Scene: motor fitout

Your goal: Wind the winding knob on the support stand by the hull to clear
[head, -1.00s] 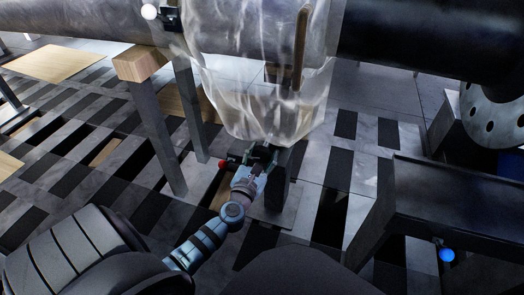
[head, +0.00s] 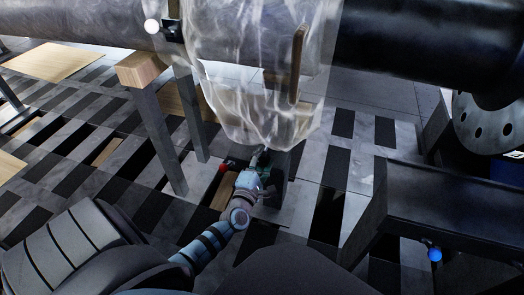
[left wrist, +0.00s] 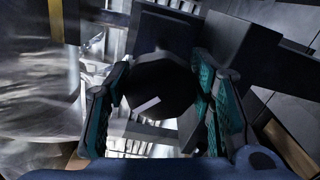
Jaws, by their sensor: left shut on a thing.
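The winding knob (left wrist: 160,85) is dark and round with a white mark on its face, in the middle of the left wrist view. My left gripper (left wrist: 165,100) has its two teal-padded fingers on either side of the knob and is shut on it. In the head view my left gripper (head: 260,172) is at the dark support stand (head: 279,188), just below the clear plastic sheet. The knob itself is hidden there by the gripper. My right gripper is not in view.
The clear, wrinkled sheet (head: 235,70) hangs from the large dark cylinder (head: 400,40) just above my gripper. A red ball (head: 225,165) sits left of the gripper. A wood-topped post (head: 145,70) stands at left; a dark bench (head: 440,200) with a blue ball (head: 435,254) is at right.

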